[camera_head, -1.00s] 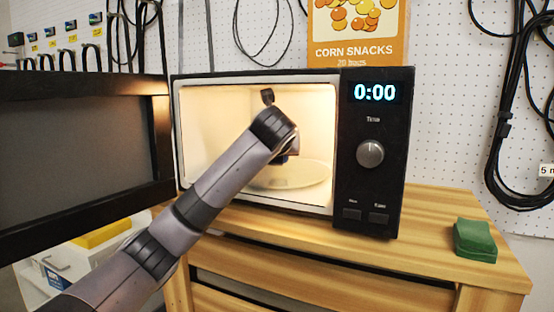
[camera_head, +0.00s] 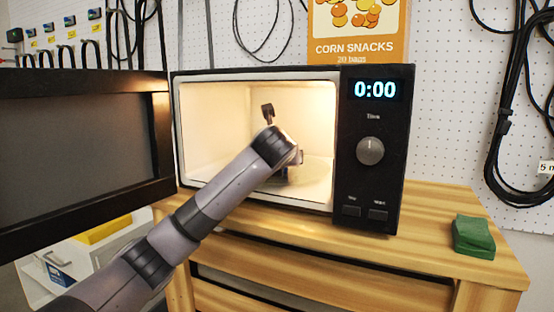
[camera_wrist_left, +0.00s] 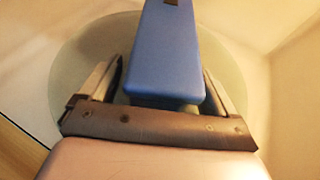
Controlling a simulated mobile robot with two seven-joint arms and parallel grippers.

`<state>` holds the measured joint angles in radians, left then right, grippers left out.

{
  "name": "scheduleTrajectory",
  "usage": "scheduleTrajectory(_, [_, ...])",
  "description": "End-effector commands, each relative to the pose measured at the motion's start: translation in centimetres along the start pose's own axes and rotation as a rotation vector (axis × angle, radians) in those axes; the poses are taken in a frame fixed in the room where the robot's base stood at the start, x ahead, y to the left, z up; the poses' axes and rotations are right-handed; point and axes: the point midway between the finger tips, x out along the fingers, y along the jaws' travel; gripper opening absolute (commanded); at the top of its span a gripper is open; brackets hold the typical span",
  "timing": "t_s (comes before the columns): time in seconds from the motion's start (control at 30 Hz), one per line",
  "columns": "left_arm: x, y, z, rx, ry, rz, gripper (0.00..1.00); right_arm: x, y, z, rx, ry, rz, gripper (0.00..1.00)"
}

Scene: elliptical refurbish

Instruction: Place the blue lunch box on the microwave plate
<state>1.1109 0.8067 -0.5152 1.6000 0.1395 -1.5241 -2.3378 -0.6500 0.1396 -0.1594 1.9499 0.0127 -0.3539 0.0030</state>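The blue lunch box (camera_wrist_left: 168,55) is between the two fingers of my left gripper (camera_wrist_left: 163,78) in the left wrist view, with its long side pointing away from the wrist. The fingers lie along both its sides and appear shut on it. The round, pale microwave plate (camera_wrist_left: 72,62) shows below and around the box. My right gripper is not in view.
The microwave door (camera_head: 80,130) stands open to the left, beside my arm. The cavity walls are close around the gripper. A green block (camera_head: 473,237) lies on the wooden cabinet top (camera_head: 430,215) at the right. The cabinet top between it and the microwave is clear.

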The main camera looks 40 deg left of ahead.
Motion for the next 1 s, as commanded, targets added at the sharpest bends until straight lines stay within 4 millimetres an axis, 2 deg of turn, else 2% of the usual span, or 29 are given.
scheduleTrajectory(0.33, [-0.1, 0.0, 0.2, -0.001, 0.0, -0.001, 0.92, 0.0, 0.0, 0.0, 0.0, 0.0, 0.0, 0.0])
scheduleTrajectory(0.47, [-1.2, -0.1, 0.2, 0.0, -0.002, -0.002, 0.92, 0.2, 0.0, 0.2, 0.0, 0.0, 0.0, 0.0])
scheduleTrajectory(0.57, [-2.8, 0.0, 0.1, 0.001, -0.004, -0.001, 0.92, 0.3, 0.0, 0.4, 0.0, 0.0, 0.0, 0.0])
scheduleTrajectory(0.9, [-9.6, -0.1, 0.2, -0.001, -0.004, -0.003, 0.92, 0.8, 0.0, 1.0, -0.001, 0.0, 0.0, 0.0])
scheduleTrajectory(1.0, [-10.9, -0.1, 0.2, 0.0, -0.002, -0.003, 0.92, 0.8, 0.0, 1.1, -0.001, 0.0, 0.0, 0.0])
